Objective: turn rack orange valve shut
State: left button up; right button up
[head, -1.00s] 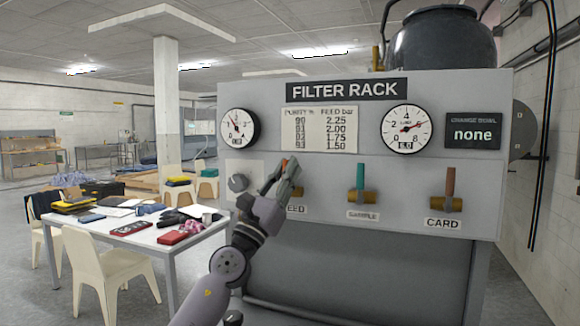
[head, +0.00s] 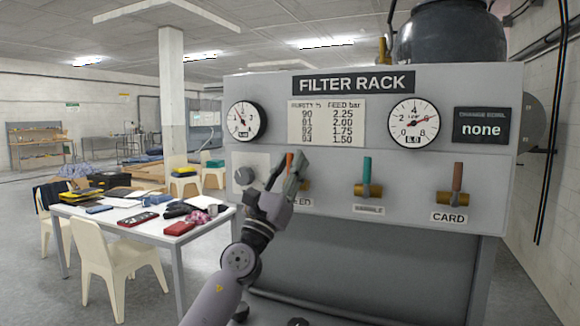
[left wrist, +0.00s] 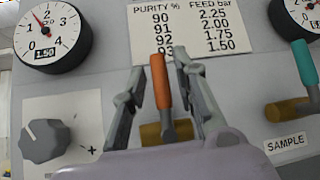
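The orange valve handle (left wrist: 160,82) stands upright on its brass body (left wrist: 166,132) on the filter rack panel. In the head view only the orange tip (head: 289,158) shows, with the rest behind my gripper. My left gripper (left wrist: 158,60) is open, with one finger on each side of the orange handle. It also shows in the head view (head: 290,165), in front of the FEED label. I cannot tell whether either finger touches the handle. My right gripper is out of view.
A green-handled SAMPLE valve (head: 367,172) and a brown-red CARD valve (head: 457,178) are to the right. A grey knob (left wrist: 45,141) is at the left. Two gauges (head: 246,121) (head: 413,122) sit above. A cluttered table (head: 190,240) stands left.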

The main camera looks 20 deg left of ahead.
pick_arm(q)
jog(key=shift+o, duration=0.5)
jog(key=v, duration=1.2)
